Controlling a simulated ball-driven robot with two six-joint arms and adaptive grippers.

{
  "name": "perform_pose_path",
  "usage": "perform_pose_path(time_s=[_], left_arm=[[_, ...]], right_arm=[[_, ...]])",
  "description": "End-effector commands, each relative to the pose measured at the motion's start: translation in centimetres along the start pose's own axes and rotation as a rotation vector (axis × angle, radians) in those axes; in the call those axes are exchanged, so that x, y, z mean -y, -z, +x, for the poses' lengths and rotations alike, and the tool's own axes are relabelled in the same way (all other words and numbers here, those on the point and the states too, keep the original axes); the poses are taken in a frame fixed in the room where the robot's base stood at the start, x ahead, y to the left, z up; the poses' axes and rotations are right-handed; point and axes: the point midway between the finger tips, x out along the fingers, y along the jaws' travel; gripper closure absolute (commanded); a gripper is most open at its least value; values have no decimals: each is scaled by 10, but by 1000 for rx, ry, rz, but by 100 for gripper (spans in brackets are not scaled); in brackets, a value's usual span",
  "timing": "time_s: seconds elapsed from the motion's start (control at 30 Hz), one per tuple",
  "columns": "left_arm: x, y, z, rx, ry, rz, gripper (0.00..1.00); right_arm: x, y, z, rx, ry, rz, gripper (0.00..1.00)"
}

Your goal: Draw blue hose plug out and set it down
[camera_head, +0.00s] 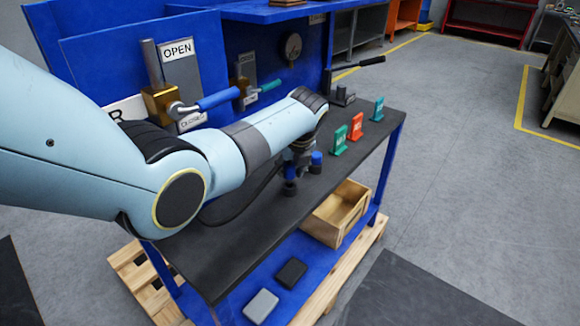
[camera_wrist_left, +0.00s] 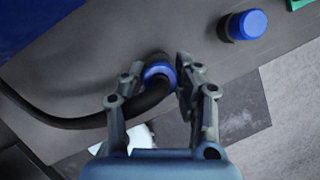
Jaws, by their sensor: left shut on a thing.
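The blue hose plug (camera_wrist_left: 158,70) is between the fingers of my left gripper (camera_wrist_left: 150,82) in the left wrist view. A black hose (camera_wrist_left: 75,122) runs from it to the left. The gripper is shut on the plug. In the head view my left gripper (camera_head: 298,172) is low over the dark bench top, and my arm hides part of it. A dark round piece (camera_head: 289,188) shows just under the gripper. I cannot tell whether the plug is seated in a socket or clear of it. My right gripper is not in view.
A blue-capped cylinder (camera_head: 316,159) stands close beside the gripper and shows in the left wrist view (camera_wrist_left: 246,25). Green and orange tags (camera_head: 355,126) stand further right on the bench (camera_head: 232,258). Valve levers (camera_head: 215,98) are on the blue panel behind. A wooden box (camera_head: 336,213) sits below.

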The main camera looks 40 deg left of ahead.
Motion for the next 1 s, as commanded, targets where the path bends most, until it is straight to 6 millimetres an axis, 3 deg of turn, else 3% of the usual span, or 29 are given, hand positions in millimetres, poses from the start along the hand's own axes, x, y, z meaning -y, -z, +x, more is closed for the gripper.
perform_pose_path(time_s=[1.0], left_arm=[[0,10,24,1,1,-1,100]], right_arm=[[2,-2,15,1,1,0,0]])
